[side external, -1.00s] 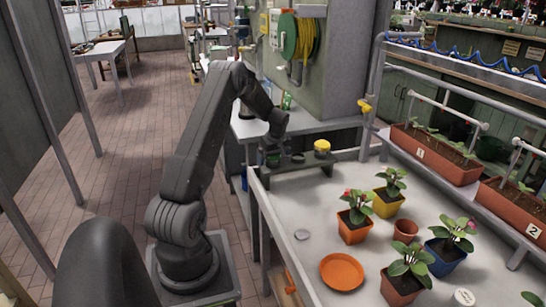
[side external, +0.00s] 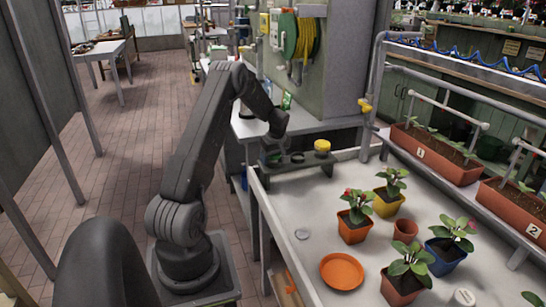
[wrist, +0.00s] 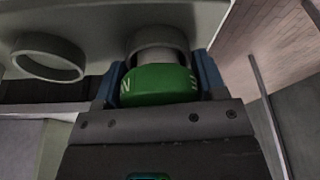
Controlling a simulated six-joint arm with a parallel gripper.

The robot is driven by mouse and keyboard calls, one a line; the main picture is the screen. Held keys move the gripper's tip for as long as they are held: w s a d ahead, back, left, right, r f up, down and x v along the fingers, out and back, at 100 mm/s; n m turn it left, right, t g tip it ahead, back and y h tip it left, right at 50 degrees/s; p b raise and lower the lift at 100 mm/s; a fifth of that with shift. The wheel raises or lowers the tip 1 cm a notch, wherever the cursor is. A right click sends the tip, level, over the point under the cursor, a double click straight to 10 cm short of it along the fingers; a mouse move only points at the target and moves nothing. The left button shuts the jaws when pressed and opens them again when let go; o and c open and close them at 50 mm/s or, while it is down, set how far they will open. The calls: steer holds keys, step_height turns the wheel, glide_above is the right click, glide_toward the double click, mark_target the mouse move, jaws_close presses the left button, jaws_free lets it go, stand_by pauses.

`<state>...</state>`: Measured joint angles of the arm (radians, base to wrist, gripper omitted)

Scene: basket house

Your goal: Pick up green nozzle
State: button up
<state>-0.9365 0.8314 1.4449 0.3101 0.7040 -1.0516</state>
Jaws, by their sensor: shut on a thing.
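The green nozzle (wrist: 158,84) sits between the blue-edged fingers of my gripper (wrist: 158,88) in the wrist view. It has white markings on its side, and a grey ring (wrist: 160,42) is right behind it. My gripper is shut on the nozzle. In the side view my gripper (side external: 272,155) is at the left end of a dark rack (side external: 315,170), and the nozzle is a small green patch there. Whether the nozzle is clear of its ring cannot be told.
A yellow-topped piece (side external: 322,146) stands at the rack's right end. An empty ring (wrist: 48,57) is left of the nozzle in the wrist view. Potted plants, an orange saucer (side external: 342,271) and a small empty pot (side external: 405,230) stand on the pale table (side external: 315,215).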

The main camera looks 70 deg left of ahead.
step_height(320, 180, up, 10)
stand_by(0.5)
stand_by(0.6)
